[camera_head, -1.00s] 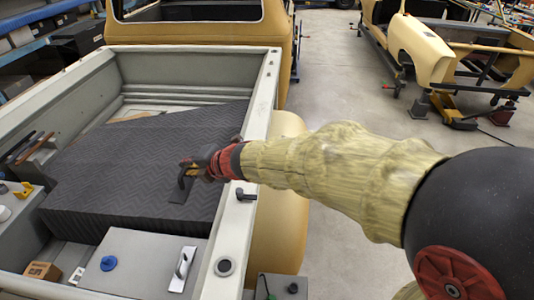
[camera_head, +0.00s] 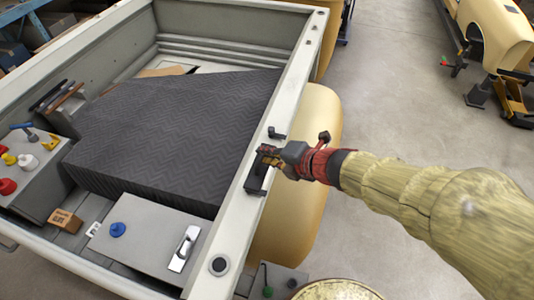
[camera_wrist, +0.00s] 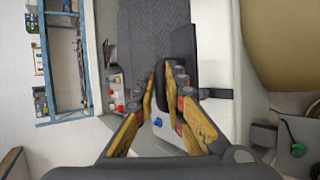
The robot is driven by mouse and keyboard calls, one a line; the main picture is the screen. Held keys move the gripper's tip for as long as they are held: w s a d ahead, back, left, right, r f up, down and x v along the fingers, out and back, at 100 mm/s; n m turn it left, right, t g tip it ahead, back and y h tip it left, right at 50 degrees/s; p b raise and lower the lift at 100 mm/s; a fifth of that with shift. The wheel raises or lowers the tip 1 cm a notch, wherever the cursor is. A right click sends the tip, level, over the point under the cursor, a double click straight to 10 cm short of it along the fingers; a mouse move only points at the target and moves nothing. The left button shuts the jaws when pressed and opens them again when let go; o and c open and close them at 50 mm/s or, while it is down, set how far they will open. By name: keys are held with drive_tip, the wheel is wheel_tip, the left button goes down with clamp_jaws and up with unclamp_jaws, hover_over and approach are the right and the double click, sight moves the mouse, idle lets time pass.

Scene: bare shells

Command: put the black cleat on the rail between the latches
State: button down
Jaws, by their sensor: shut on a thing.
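My gripper (camera_head: 266,155) is shut on the black cleat (camera_head: 259,174), a dark piece below the fingertips at the side rail (camera_head: 235,217). I cannot tell whether the cleat touches the rail. In the wrist view a dark plate (camera_wrist: 183,44) shows past the right finger, and a black bar (camera_wrist: 218,93) lies across the pale rail. The fingers hide part of the cleat.
A dark patterned mat (camera_head: 165,135) covers much of the truck bed. A tan fender (camera_head: 310,110) bulges outside.

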sight(271, 146)
drive_tip(key=w+f, duration=0.1)
drive_tip(key=w, duration=0.1)
drive_tip(key=w+f, duration=0.1)
drive_tip(key=w, duration=0.1)
drive_tip(key=w+f, duration=0.1)
drive_tip(key=shift+w+f+b, duration=0.15)
drive_tip(key=shift+w+b, duration=0.2)
drive_tip(key=shift+w, duration=0.05)
drive_tip(key=w+f+b, duration=0.1)
drive_tip(key=w+f, duration=0.2)
drive_tip(key=f, duration=0.1)
drive_tip(key=shift+w, duration=0.2)
drive_tip(key=f, duration=0.1)
drive_tip(key=w+f, duration=0.1)
drive_tip(key=f, duration=0.1)
drive_tip(key=shift+f, duration=0.45)
drive_tip(key=shift+f+b, duration=0.15)
drive_tip(key=shift+b, duration=0.2)
drive_tip(key=c, duration=1.9)
unclamp_jaws()
drive_tip(key=shift+d, duration=0.1)
drive_tip(key=shift+o, duration=0.3)
